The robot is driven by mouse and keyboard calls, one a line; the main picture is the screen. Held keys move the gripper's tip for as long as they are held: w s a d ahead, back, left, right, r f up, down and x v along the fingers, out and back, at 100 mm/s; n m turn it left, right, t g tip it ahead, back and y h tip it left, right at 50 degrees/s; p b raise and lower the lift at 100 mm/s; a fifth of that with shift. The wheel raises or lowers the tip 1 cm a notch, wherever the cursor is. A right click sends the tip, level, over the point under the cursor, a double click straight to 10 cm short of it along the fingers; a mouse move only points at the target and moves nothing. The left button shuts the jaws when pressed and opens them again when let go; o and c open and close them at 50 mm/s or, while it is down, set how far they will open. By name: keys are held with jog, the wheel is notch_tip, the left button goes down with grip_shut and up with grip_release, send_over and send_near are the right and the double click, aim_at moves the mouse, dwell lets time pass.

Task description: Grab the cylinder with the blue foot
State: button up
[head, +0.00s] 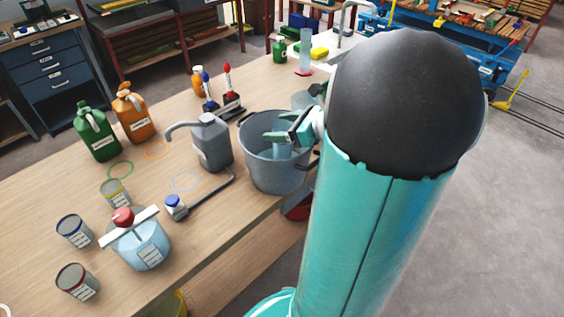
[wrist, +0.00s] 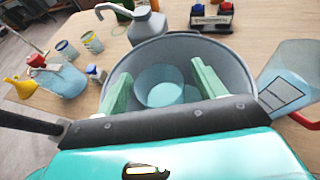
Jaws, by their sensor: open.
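A pale blue, see-through cylinder (wrist: 158,92) stands inside the grey bucket (wrist: 240,75), its round top facing the wrist camera. Its foot is not clearly visible, so I cannot tell the foot's colour. In the head view the grey bucket (head: 262,172) stands at the table's near edge, with pale blue showing below my gripper (head: 277,140). My gripper is over the bucket, and in the wrist view my gripper (wrist: 162,72) is open, one finger on each side of the cylinder. Another clear cylinder (head: 306,48), with a red foot, stands farther back on the table.
A grey jug (head: 211,145) stands left of the bucket. A bottle rack (head: 228,103) is behind it. A clear labelled vessel (wrist: 290,78) is close to the bucket's right side. Green (head: 96,135) and orange (head: 133,112) canisters stand at left.

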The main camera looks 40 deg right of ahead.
jog(key=shift+x, duration=0.8)
grip_shut()
jog(key=shift+r, duration=0.1)
jog(key=shift+r, duration=0.1)
